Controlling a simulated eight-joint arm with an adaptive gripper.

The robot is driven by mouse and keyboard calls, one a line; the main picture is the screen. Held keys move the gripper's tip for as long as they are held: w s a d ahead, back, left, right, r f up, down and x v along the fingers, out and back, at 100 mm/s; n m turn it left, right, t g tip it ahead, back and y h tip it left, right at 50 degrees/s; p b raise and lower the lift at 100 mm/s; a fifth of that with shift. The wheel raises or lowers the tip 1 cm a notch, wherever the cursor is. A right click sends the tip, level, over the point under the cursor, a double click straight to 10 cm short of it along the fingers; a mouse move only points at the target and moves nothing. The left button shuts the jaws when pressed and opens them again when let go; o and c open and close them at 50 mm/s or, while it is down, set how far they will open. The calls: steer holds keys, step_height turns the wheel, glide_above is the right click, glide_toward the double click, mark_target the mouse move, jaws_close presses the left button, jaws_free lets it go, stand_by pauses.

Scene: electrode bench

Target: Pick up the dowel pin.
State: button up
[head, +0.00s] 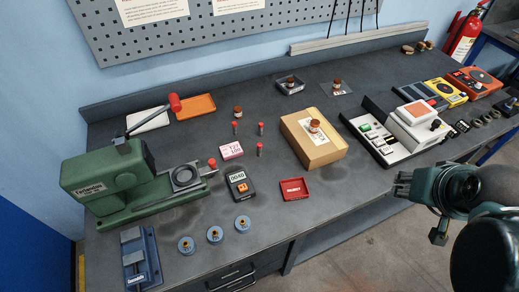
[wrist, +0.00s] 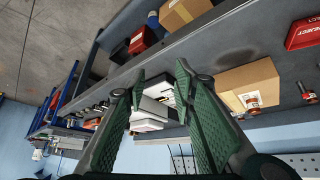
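No single thing is clearly recognisable as the dowel pin. Several small upright pins with red tops stand mid-bench in the head view: a left one (head: 235,128), a right one (head: 260,128) and a nearer one (head: 259,149). I cannot tell whether any is the dowel pin. My gripper (head: 418,210) is off the bench's front edge at the right, far from these pins. In the wrist view my gripper (wrist: 160,72) shows two green fingers spread apart with nothing held between them.
A cardboard box (head: 322,153) with a brown-capped piece on top stands right of the pins. A green machine (head: 105,183), pink block (head: 231,150), meter (head: 238,186) and red tray (head: 294,189) surround them. White equipment (head: 385,145) sits at right. Bare bench (head: 340,190) shows near the front edge.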

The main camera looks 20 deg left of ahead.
steer(key=w+a+r+n+g+y+p, duration=0.15)
steer(key=w+a+r+n+p, duration=0.3)
steer(key=a, duration=0.45)
steer(key=n+g+h+p, duration=0.2)
steer(key=n+g+p, duration=0.3)
steer(key=n+p, duration=0.9)
glide_above(260, 144)
steer(key=p, duration=0.1)
steer(key=shift+m, duration=0.55)
step_height(260, 144, down, 5)
steer(key=shift+f, duration=0.2)
steer(key=shift+f, duration=1.3)
